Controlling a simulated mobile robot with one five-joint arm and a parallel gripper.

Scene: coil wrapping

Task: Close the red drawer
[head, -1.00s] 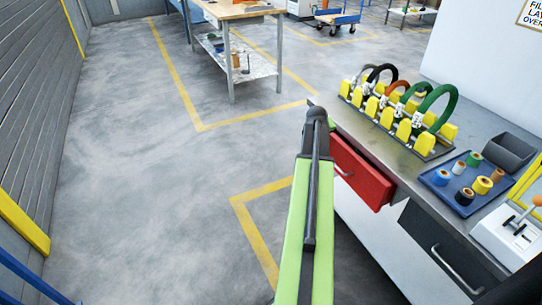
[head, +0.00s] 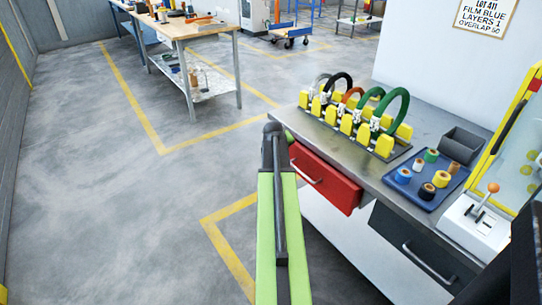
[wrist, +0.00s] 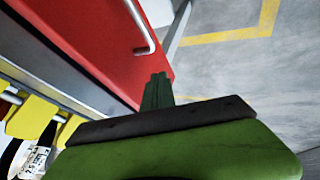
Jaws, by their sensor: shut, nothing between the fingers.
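The red drawer (head: 332,184) juts out from the front of the workbench, with a silver handle (head: 306,172) on its front. In the wrist view its red front (wrist: 92,32) and handle (wrist: 143,28) fill the upper left. My gripper (wrist: 158,92) is shut and empty, its dark fingertips by the lower edge of the red front; I cannot tell whether they touch it. In the head view the dark end of my arm is beside the drawer's far left corner, and the fingers are not clearly seen there.
The workbench top (head: 412,165) carries a rack of coils on yellow holders (head: 345,122), a blue tray (head: 410,187) of tape rolls and a dark bin (head: 463,146). A dark grey drawer (head: 415,248) sits nearer. The floor (head: 100,215) at left is clear.

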